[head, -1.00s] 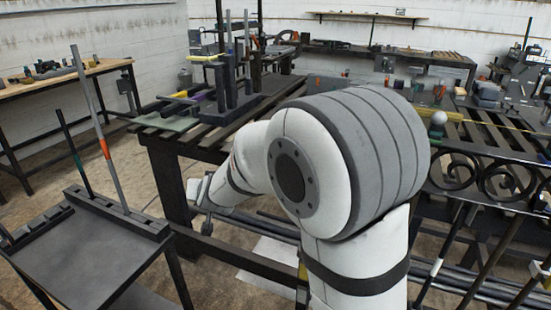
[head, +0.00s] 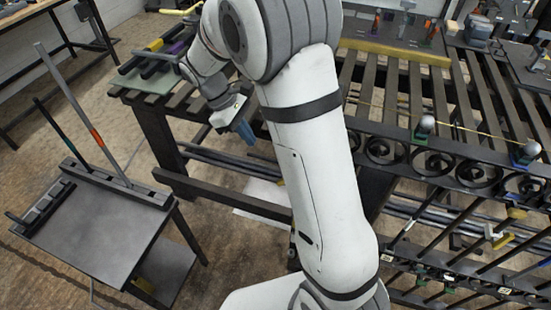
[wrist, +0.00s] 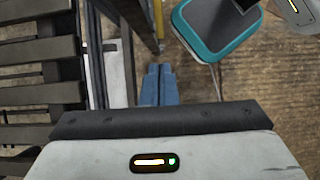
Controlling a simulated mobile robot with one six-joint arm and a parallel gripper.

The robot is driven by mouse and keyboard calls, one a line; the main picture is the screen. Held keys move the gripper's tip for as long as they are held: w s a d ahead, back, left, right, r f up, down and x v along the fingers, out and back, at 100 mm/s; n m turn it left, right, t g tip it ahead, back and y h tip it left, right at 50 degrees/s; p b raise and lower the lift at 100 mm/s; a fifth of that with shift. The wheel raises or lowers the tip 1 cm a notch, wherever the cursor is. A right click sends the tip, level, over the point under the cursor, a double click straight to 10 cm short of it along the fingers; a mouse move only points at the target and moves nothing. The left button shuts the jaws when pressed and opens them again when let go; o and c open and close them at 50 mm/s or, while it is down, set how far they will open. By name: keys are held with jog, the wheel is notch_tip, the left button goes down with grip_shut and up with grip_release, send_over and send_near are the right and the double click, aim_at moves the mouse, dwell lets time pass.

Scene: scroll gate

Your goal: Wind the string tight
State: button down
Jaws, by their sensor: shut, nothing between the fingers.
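A thin yellow string (head: 465,128) runs over the dark slatted table toward its scrollwork edge in the head view. Near it, a green post with a pale ball top (head: 424,128) and a blue post with a pale ball top (head: 526,153) stand at that edge. My gripper (head: 243,133) is beside the table's left end, away from the string, pointing down. Its blue fingers also show in the wrist view (wrist: 158,85), together and empty. My arm hides part of the table. How taut the string is I cannot tell.
A dark stand (head: 95,225) with two upright rods is at the left, with bare floor between it and the table. Tools lie on the table's far left corner. Dark bars and a gate-like frame (head: 450,275) fill the lower right. A teal-rimmed grey object (wrist: 215,28) shows in the wrist view.

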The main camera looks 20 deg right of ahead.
jog(key=shift+s+d+r+p+x, duration=0.15)
jog(key=shift+p+x, duration=0.1)
jog(key=shift+x, duration=1.95)
jog(key=shift+s+d+r+p+x, duration=0.1)
jog(key=shift+d+p+x, duration=0.15)
jog(key=shift+x, duration=1.95)
jog(key=shift+s+d+r+p+x, duration=0.1)
jog(key=shift+p+x, duration=0.2)
jog(key=shift+x, duration=1.9)
